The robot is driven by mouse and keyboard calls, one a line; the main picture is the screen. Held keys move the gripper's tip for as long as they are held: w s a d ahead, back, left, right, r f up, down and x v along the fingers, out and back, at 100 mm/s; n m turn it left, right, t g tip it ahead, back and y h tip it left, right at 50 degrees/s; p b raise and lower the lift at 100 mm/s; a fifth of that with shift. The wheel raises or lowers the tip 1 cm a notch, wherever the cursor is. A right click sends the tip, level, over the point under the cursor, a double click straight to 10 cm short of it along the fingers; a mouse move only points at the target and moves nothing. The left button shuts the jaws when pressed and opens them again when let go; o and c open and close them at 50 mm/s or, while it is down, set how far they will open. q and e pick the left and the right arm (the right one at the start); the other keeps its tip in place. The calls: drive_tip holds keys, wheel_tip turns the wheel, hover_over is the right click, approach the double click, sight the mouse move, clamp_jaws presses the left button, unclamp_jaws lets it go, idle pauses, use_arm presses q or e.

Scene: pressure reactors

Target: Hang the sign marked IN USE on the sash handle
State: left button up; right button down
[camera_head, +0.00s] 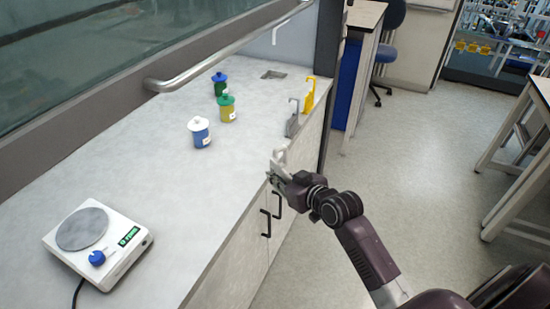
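The sash handle (215,58) is a silver bar along the lower edge of the hood's raised glass sash, at the upper left. Several hooked signs stand along the counter's right edge: a yellow one (309,97), a grey one (292,121) and a pale one (280,157). Their markings are too small to read, so I cannot tell which says IN USE. My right gripper (275,172) is at the pale sign, covering its lower part. Whether its fingers are open or shut on it is not clear. My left gripper is out of view.
Black cabinet handles (265,223) stick out below. Floor to the right is clear up to a table (515,180).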

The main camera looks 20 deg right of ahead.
drive_tip(key=w+d+m+h, duration=0.2)
drive_tip(key=w+m+h, duration=0.15)
drive_tip(key=w, duration=0.25)
drive_tip(key=w+d+r+m+g+h, duration=0.2)
drive_tip(key=w+d+r+m+h, duration=0.1)
drive_tip(key=r, duration=0.4)
drive_tip(key=w+d+r+m+g+h, duration=0.2)
drive_tip(key=w+d+r+m+h, duration=0.2)
drive_tip(key=w+r+m+h, duration=0.1)
wheel_tip(320, 180, up, 3)
drive_tip(key=w+h, duration=0.1)
drive_tip(key=w, duration=0.2)
drive_tip(key=shift+f, duration=0.2)
